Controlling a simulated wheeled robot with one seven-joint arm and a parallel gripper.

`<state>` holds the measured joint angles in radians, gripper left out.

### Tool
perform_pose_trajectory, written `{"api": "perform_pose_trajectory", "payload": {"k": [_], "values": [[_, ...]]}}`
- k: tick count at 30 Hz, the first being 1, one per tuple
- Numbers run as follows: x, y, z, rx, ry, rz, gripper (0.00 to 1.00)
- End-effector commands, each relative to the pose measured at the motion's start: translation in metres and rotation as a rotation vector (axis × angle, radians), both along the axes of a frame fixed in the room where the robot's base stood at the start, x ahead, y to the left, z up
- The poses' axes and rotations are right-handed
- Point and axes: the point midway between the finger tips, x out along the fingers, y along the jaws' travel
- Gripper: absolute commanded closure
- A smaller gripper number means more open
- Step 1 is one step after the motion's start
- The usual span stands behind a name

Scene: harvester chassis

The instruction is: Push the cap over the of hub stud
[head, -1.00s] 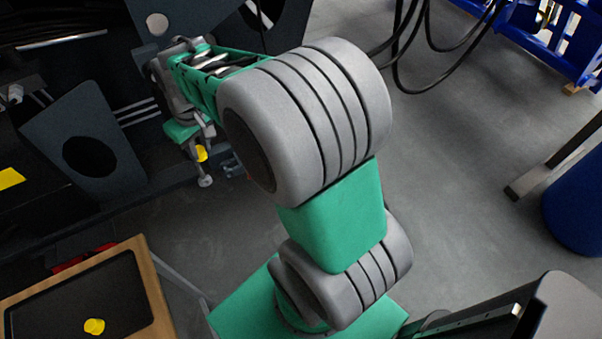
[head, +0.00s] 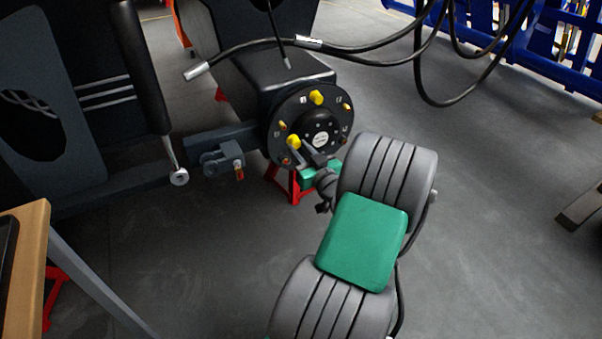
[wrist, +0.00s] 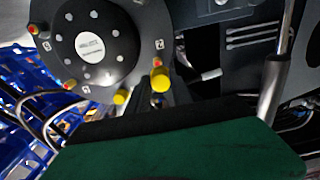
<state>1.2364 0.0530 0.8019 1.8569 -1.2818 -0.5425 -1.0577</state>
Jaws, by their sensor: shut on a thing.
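The round dark hub (head: 322,122) carries several orange-tipped studs around its rim, such as one (head: 347,106) at the upper right. One yellow cap (head: 316,97) sits at the top of the hub. My gripper (head: 301,150) is shut on another yellow cap (head: 294,141), at the hub's lower left. In the wrist view, this held cap (wrist: 160,79) stands at the fingertips (wrist: 156,97), close to the hub (wrist: 95,45). A reddish stud tip shows just behind it. Whether the cap touches that stud cannot be told. A smaller yellow piece (wrist: 120,97) shows to its left.
Black hoses (head: 350,50) hang above the hub. A dark bracket (head: 224,158) sticks out left of it, and a red stand (head: 288,187) is below. A wooden-edged table (head: 30,260) is at the lower left. The floor between is clear.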

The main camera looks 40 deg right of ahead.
Motion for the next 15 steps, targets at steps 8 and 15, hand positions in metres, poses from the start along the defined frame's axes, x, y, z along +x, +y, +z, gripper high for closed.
{"api": "perform_pose_trajectory", "payload": {"k": [8,15], "values": [[-0.0038,-0.0044,0.0012,-0.003,-0.009,-0.018,0.96],[-0.0055,-0.0033,-0.0073,-0.001,-0.01,-0.021,0.96]]}}
